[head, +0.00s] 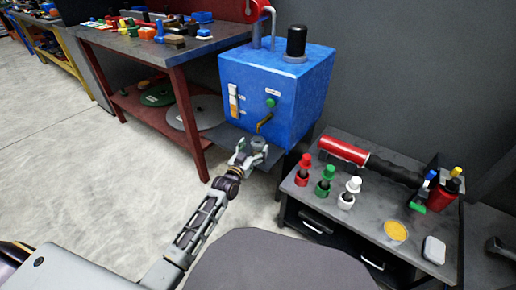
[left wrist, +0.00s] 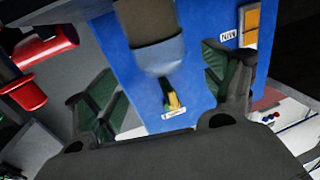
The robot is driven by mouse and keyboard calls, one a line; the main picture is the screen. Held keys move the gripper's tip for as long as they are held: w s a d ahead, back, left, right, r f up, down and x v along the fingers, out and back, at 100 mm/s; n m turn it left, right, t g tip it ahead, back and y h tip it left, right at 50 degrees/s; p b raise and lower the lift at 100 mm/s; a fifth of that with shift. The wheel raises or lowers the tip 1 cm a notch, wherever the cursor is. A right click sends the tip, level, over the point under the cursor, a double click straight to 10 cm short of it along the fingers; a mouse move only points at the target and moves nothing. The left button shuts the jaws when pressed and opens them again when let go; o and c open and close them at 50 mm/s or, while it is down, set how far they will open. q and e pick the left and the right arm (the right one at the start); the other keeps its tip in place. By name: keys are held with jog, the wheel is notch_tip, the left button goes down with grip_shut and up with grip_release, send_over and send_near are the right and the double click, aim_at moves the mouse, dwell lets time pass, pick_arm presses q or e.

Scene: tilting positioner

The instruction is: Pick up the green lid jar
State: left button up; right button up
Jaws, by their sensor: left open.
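My right gripper is not in view.
The blue machine (head: 285,80) stands behind my left gripper. A red and black tool (head: 345,152) lies behind the jars. A yellow disc (head: 396,230) and a pale box (head: 434,250) sit at the cabinet's front right. A workbench (head: 140,45) is at the back left.

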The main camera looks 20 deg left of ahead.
aim_at(258, 139)
pick_arm(q)
jog(key=shift+w, duration=0.15)
jog(key=shift+w+f+b, duration=0.15)
jog(key=shift+w+b, duration=0.4)
jog(key=shift+w, duration=0.1)
jog(key=shift+w+f+b, duration=0.15)
jog(key=shift+w+b, duration=0.35)
jog(key=shift+w, duration=0.1)
jog(key=shift+w+d+b, duration=0.2)
jog(key=shift+w+b, duration=0.35)
jog(key=shift+w, duration=0.65)
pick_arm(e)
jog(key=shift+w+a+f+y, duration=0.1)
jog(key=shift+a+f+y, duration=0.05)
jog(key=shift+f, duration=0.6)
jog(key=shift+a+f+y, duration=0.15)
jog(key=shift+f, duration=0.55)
pick_arm(q)
jog(key=c, duration=1.3)
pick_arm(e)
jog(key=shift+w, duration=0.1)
pick_arm(q)
jog(key=shift+o, duration=0.2)
jog(key=shift+r, duration=0.25)
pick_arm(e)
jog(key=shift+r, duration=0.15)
